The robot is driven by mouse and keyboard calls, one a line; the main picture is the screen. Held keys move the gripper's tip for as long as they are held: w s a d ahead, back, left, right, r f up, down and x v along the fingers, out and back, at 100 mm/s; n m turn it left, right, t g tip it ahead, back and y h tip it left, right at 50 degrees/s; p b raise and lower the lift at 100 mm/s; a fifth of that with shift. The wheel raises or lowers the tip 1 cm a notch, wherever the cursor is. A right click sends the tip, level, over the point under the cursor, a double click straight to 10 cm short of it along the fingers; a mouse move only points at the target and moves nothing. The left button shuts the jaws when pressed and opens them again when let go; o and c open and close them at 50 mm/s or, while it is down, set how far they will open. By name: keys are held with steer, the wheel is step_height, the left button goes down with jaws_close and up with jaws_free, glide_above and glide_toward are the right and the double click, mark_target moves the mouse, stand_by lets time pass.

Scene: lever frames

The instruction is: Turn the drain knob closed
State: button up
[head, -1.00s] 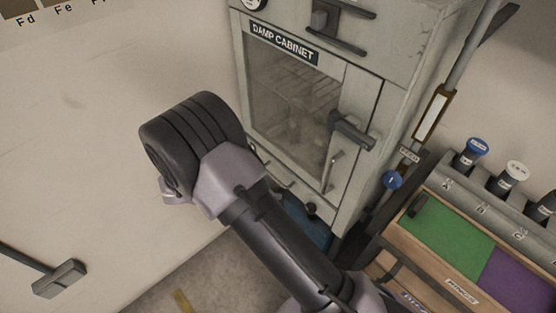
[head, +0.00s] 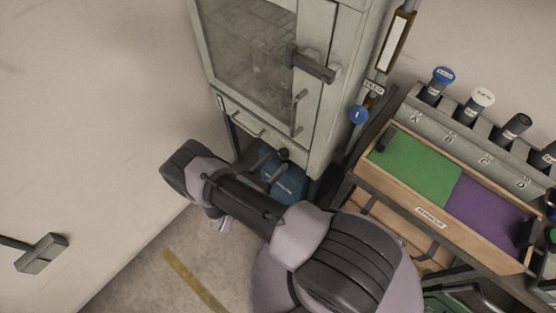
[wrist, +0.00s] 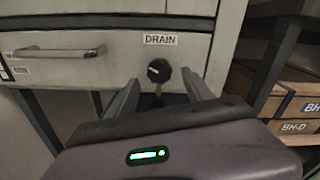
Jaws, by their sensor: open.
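The drain knob (wrist: 158,71) is a small round black knob under a white DRAIN label (wrist: 160,40) on the grey cabinet front in the wrist view. A light pointer line on it lies nearly level, tilted slightly. In the head view the knob (head: 283,154) shows as a small dark round at the cabinet's lower edge. My gripper (wrist: 160,90) is open, its two fingers reaching toward the cabinet on either side of the knob in the picture. I cannot tell whether they overlap the knob in depth. No contact shows. In the head view my arm hides the fingers.
A drawer handle (wrist: 57,52) is left of the knob. A blue container (head: 285,182) stands below the cabinet (head: 318,120). A wooden tray (head: 392,190) with green and purple sections and wooden drawers (wrist: 298,105) stand to the right. Bare floor (head: 150,270) lies to the left.

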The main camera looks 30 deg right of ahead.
mark_target(284, 153)
steer(key=shift+x, duration=1.35)
steer(key=shift+c, duration=0.4)
